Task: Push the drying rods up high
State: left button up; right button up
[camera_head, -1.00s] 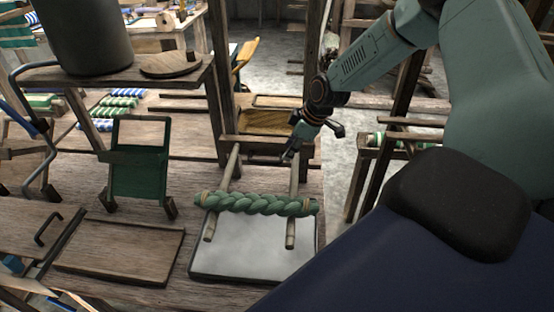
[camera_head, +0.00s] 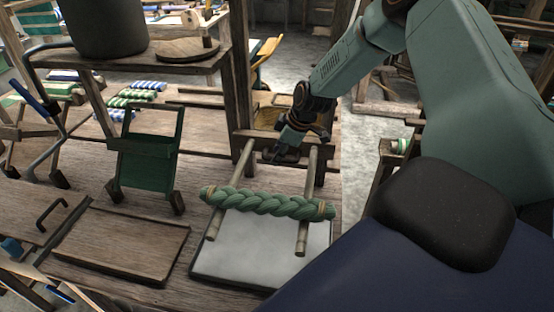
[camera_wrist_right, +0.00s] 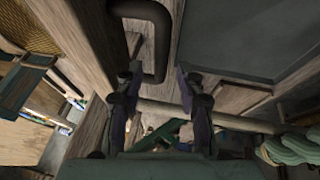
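Two pale wooden drying rods, left (camera_head: 231,190) and right (camera_head: 307,200), slope from the loom frame toward me. A green braided hank (camera_head: 268,203) lies across both. My right gripper (camera_head: 282,158) is near their upper ends, between them. In the right wrist view my right gripper (camera_wrist_right: 158,75) has its fingers apart. A dark bent handle (camera_wrist_right: 162,45) reaches down between the fingertips; I cannot tell whether they touch it. One rod (camera_wrist_right: 235,122) and part of the green hank (camera_wrist_right: 292,150) show behind the fingers. My left gripper is out of view.
A pale-topped tray (camera_head: 262,250) lies under the rods. A small green chair-like stand (camera_head: 148,165) is to the left, with a wooden board (camera_head: 120,245) before it. A wooden post (camera_head: 242,70) rises beside the rods. A shelf with a dark pot (camera_head: 105,25) is at upper left.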

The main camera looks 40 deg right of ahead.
jog(key=shift+w+f, duration=0.15)
jog(key=shift+f, duration=0.35)
jog(key=shift+a+r, duration=0.1)
jog(key=shift+r, duration=0.15)
jog(key=shift+f, duration=0.2)
jog(key=c, duration=0.5)
jog(key=shift+r, duration=0.1)
grip_shut()
